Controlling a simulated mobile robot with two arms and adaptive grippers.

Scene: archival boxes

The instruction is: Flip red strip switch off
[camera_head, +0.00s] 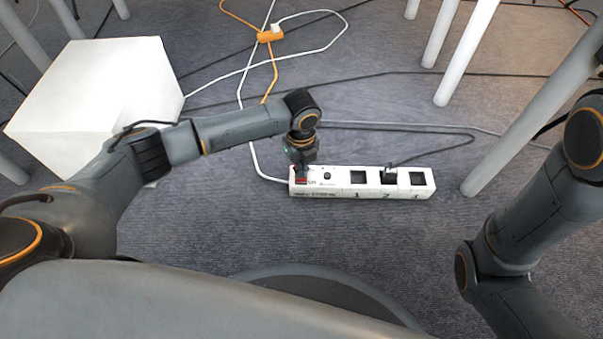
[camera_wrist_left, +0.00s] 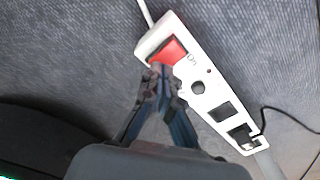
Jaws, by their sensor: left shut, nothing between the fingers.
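The white power strip (camera_head: 345,190) lies on the carpet in front of me, with its long side across the head view. Its red switch (camera_wrist_left: 168,50) sits at the strip's left end, beside the printed word "On", in the left wrist view. In the head view only a bit of red (camera_head: 300,181) shows below my gripper. My left gripper (camera_head: 301,168) points down at the switch end, shut and empty. In the left wrist view its fingertips (camera_wrist_left: 160,72) are at the switch's near edge; I cannot tell whether they touch it. My right gripper is out of view.
A black plug (camera_head: 389,174) sits in one of the strip's sockets. A white box (camera_head: 98,85) stands at the left. An orange connector (camera_head: 270,35) and loose cables lie behind. White legs (camera_head: 467,50) stand at the right. The carpet before the strip is clear.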

